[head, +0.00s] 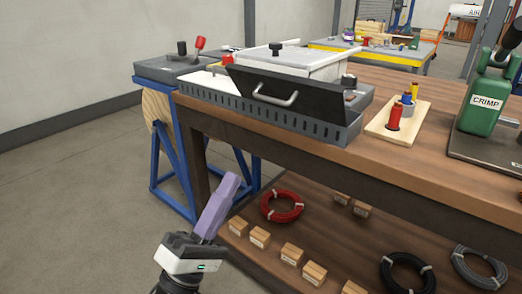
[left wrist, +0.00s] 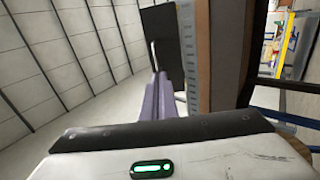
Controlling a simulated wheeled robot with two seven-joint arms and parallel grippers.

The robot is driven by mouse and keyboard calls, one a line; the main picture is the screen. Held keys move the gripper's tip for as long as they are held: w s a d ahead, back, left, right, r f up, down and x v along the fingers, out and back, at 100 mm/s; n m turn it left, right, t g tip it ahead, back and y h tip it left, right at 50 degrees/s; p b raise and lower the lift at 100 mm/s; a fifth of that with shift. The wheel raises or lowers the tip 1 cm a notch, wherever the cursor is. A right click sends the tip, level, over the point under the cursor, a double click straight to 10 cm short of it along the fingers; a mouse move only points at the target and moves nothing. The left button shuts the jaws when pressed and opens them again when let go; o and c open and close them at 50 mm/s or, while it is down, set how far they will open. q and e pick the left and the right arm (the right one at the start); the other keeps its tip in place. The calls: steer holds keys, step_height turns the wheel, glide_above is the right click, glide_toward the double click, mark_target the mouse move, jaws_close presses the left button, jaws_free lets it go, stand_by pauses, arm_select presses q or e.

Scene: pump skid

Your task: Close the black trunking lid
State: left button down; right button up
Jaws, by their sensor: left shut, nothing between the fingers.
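The black trunking lid (head: 310,99) stands raised and tilted on the grey slotted trunking (head: 250,110) along the workbench's front edge. Its metal handle (head: 275,96) faces me. My left gripper (head: 232,180), with purple fingers, is shut and empty. It is in front of the bench, below and apart from the lid. In the left wrist view the shut fingers (left wrist: 158,90) point toward the upright lid (left wrist: 166,35), with the handle (left wrist: 153,56) at its left edge and the slotted trunking (left wrist: 193,92) to the right. My right gripper is not in view.
A lower shelf carries a red cable coil (head: 282,206) and several small boxes. A blue-legged stand (head: 176,166) adjoins the left end. Floor at left is clear.

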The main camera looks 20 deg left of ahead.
mark_target(278, 101)
arm_select(q)
steer(key=b+x, duration=0.1)
steer(key=x, duration=1.3)
steer(key=shift+s+r+h+b, duration=0.3)
steer(key=shift+r+b, duration=0.1)
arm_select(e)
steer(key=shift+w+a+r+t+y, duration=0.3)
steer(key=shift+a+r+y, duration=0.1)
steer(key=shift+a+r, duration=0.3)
